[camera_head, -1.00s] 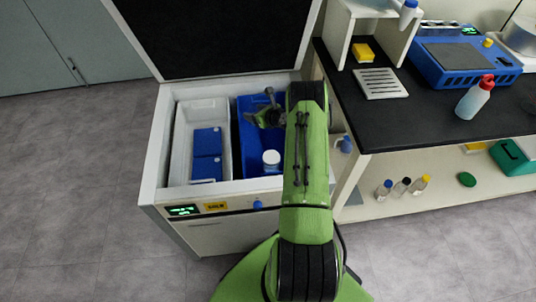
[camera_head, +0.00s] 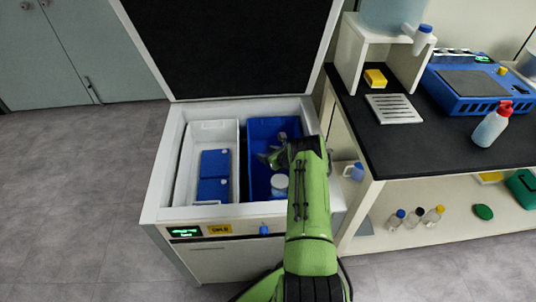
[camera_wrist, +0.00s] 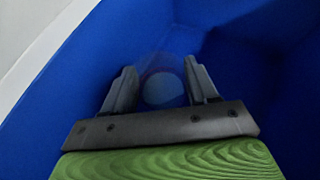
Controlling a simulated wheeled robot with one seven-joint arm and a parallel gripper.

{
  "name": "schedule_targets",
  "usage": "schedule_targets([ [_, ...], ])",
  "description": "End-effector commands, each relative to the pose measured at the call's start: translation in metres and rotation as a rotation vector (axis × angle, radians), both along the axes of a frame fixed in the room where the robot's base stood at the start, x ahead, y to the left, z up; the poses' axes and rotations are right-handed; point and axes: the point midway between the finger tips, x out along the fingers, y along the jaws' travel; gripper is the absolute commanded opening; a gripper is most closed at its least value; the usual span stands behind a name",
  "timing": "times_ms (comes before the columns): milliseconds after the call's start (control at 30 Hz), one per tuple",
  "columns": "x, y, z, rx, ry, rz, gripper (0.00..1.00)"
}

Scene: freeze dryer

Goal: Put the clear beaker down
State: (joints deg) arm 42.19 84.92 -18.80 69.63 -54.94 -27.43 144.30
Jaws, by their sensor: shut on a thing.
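My gripper (camera_head: 272,158) reaches down into the blue bin (camera_head: 258,128) on the right side of the open chest. In the wrist view, my gripper (camera_wrist: 162,82) is shut on a faint, see-through round thing, the clear beaker (camera_wrist: 163,88), between its two fingers. Blue bin surfaces (camera_wrist: 245,60) surround it there. The beaker cannot be made out in the head view. Whether its base touches the bin floor, I cannot tell. A white-lidded jar (camera_head: 280,182) stands in the same bin, just in front of my gripper.
A white bin (camera_head: 228,133) with blue boxes (camera_head: 213,165) fills the chest's left side. The raised dark lid (camera_head: 235,45) stands behind. To the right is a black bench (camera_head: 400,150) with a wash bottle (camera_head: 490,128) and a blue device (camera_head: 470,85). Bottles (camera_head: 414,217) stand on its lower shelf.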

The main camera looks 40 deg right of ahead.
Motion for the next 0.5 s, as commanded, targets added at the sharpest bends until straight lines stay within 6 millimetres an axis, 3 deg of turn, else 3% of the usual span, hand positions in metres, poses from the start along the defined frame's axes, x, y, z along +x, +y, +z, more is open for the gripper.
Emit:
schedule_targets([
  [400, 0.0, 0.0, -0.011, 0.001, 0.001, 0.0, 0.26],
  [433, -0.001, 0.0, -0.012, 0.002, 0.002, -0.001, 0.6],
  [500, -0.001, 0.001, -0.012, 0.002, 0.003, 0.0, 0.7],
])
